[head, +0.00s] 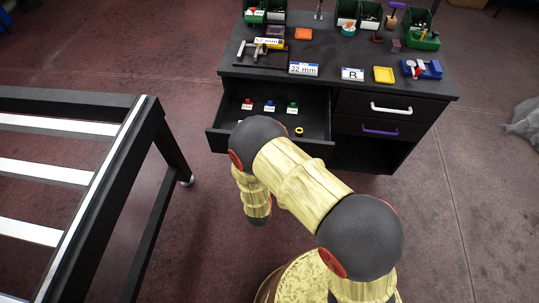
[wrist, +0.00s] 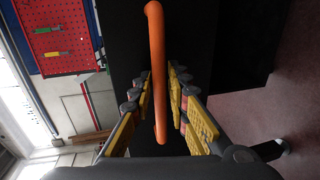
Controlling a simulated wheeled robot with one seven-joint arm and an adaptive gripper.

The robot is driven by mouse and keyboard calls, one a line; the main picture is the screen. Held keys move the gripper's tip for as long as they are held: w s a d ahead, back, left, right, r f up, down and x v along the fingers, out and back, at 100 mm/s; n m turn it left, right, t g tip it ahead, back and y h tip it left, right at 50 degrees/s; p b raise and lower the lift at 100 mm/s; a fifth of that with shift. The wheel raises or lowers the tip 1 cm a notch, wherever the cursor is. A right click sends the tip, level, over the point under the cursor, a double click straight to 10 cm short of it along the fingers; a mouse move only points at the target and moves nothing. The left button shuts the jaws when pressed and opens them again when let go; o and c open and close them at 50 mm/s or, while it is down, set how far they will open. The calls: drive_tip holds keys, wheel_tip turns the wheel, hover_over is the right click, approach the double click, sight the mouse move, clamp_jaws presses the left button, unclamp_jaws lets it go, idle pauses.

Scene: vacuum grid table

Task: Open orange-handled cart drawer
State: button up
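The black cart drawer (head: 235,132) at the upper left of the cart stands pulled out, and its inside shows. The arm hides its front handle in the head view. In the wrist view the orange handle (wrist: 157,75) runs as a long bar in front of a black panel. My gripper (wrist: 159,80) has its yellow-padded fingers close on both sides of this bar and looks shut on it. In the head view my gripper is hidden behind the arm.
Small red, blue and green items (head: 270,105) and a yellow ring (head: 299,131) lie in the drawer. Drawers with a white handle (head: 391,109) and a purple handle (head: 380,131) are closed. Bins and parts stand on the cart top (head: 330,50). A black frame table (head: 150,110) stands left.

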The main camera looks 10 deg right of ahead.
drive_tip(key=v, duration=1.1)
drive_tip(key=shift+s, duration=0.4)
drive_tip(key=shift+a, duration=0.15)
